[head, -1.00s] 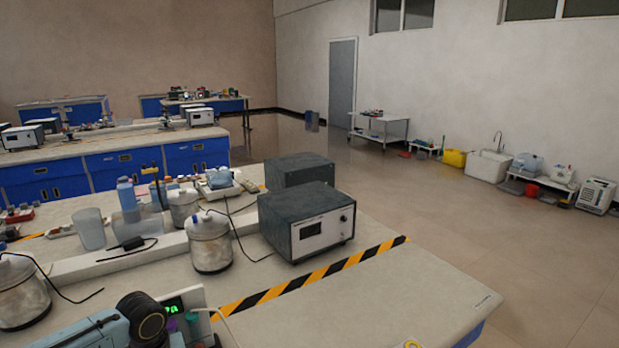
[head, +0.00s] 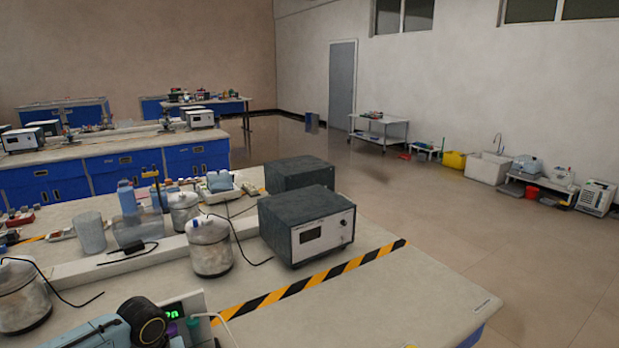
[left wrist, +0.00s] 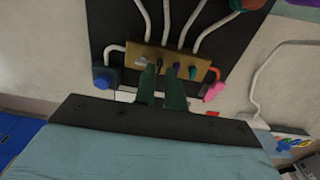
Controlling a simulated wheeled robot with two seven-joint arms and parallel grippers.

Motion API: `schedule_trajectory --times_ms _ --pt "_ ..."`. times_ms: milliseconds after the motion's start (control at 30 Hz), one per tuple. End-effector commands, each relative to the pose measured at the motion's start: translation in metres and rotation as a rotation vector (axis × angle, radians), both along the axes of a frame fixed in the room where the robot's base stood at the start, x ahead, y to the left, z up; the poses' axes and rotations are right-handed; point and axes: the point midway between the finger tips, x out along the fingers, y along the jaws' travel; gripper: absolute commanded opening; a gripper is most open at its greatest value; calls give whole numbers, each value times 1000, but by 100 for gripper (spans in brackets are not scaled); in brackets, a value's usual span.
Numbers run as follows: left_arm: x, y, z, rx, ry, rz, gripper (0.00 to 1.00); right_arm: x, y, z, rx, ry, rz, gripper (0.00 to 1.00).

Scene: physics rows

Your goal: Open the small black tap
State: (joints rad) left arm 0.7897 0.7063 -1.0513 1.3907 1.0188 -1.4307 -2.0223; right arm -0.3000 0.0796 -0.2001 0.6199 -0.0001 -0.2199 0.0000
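In the left wrist view a brass manifold (left wrist: 170,62) on a dark panel carries a row of small taps with white tubes running up from it. My left gripper (left wrist: 162,72) is at the manifold, with two dark green fingers pointing at the row and a narrow gap between them. Small dark handles show near the fingertips; which is the small black tap, and whether the fingers touch it, I cannot tell. A green tap (left wrist: 193,72) is just right of the fingers. My right gripper is in neither view.
A blue knob (left wrist: 103,77) and a pink one (left wrist: 213,91) flank the manifold. In the head view a grey instrument box (head: 308,225) and a metal canister (head: 210,247) stand on the bench. Striped tape (head: 310,284) crosses it; the bench's right part is clear.

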Motion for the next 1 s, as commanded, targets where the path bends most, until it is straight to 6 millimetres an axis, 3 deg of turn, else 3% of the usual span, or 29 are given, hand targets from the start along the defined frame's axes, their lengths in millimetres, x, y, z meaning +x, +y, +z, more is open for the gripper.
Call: schedule_trajectory --times_ms 133,233,500,800,1000 --pt "0 0 0 0 0 0 12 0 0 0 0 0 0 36" --pt "0 0 -1 0 0 0 0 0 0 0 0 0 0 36" --pt "-1 0 1 0 2 24 0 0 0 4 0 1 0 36" --pt "-1 -1 5 -1 4 435 0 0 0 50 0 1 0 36" --pt "-1 0 1 0 1 603 0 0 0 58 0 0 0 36"
